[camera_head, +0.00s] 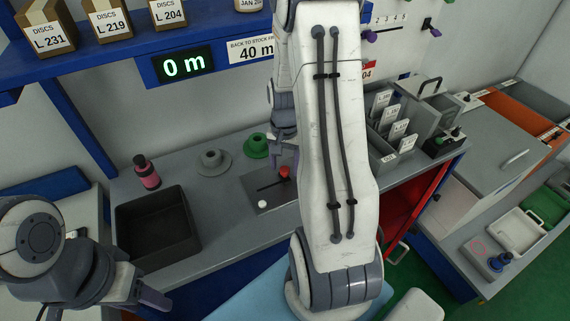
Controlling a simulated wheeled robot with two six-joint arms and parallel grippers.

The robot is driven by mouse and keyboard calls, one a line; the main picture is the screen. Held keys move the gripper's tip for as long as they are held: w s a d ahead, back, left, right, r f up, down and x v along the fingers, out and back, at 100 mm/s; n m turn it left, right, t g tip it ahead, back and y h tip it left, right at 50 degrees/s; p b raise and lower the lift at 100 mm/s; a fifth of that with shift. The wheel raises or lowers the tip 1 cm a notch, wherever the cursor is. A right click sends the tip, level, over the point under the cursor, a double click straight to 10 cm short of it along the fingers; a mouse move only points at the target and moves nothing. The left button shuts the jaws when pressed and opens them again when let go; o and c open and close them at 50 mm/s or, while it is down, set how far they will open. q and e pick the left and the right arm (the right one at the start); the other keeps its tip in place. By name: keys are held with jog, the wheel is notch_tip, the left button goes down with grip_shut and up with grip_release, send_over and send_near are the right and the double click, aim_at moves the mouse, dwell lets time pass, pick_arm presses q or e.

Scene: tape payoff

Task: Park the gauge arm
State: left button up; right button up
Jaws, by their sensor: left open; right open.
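A grey plate (258,189) with a dark slot lies on the bench at the centre. A red knob (285,172) is at the slot's far right end, and a white button (262,205) is near the plate's front. I cannot tell for sure which part is the gauge arm. My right gripper (284,150) is open just behind and above the red knob, partly hidden by my big white arm link; touching or apart is unclear. My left gripper (148,298) is open at the lower left, in front of the black bin, away from the plate.
A black bin (181,250), a dark red bottle (146,172), a grey spool holder (213,162) and a green one (256,146) stand on the bench (222,219). A display (185,66) reads 0 m beside a 40 m sign (252,51). Card trays (392,130) stand at right.

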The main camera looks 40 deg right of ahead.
jog(key=shift+f, duration=0.25)
jog(key=shift+c, duration=0.3)
grip_shut()
dwell(1.0)
